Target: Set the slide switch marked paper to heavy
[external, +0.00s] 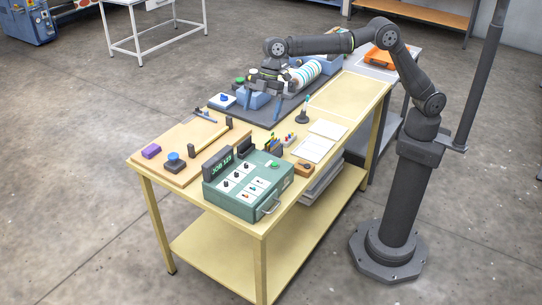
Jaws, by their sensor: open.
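The green control box (232,202) sits at the near corner of the table, with a dark display reading something like "JOB 123" at its upper left. Its sloped top carries several white label plates (249,195) with small black knobs and sliders. The lettering is too small to read, so I cannot tell which is the paper switch or how it is set. My gripper (263,105) is open, with two blue-tipped fingers pointing down. It hangs over the dark mat by the calender press (304,73), well apart from the control box, and nothing shows between the fingers.
A wooden board (180,150) with a blue knob, a purple block and a yellow-and-black bar lies left of the box. A pen cup (272,146), white papers (318,147) and a small stand (303,115) are behind it. The yellow tabletop (345,95) has free room at right.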

